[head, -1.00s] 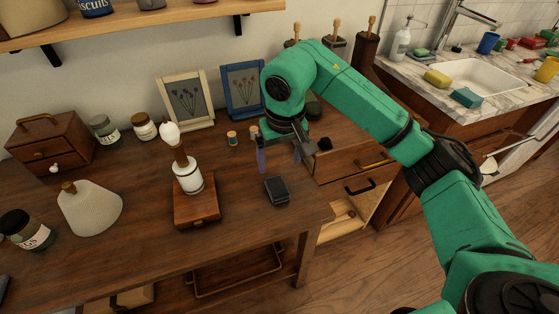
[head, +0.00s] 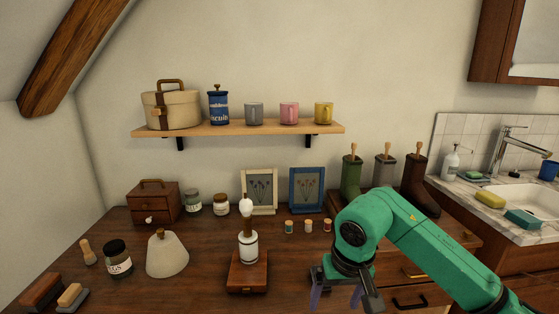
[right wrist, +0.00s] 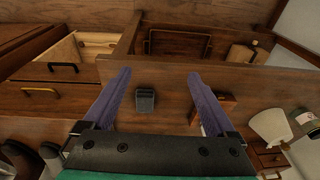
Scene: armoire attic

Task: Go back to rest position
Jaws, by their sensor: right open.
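My right gripper (head: 337,296) is above the right part of the wooden table (head: 207,270), pointing down, with its arm coming in from the right. In the right wrist view its two purple fingers (right wrist: 155,100) are wide apart and nothing is between their tips. A small dark box (right wrist: 145,100) lies on the table below, apart from the fingers. In the head view that box is hidden behind the gripper or below the frame. My left gripper does not show.
A white bottle-like object on a wooden base (head: 248,272) stands left of my right gripper. Small jars (head: 308,227), picture frames (head: 307,190) and boots (head: 384,182) line the back. A shelf (head: 230,129) hangs above. An open drawer (right wrist: 75,53) shows in the right wrist view.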

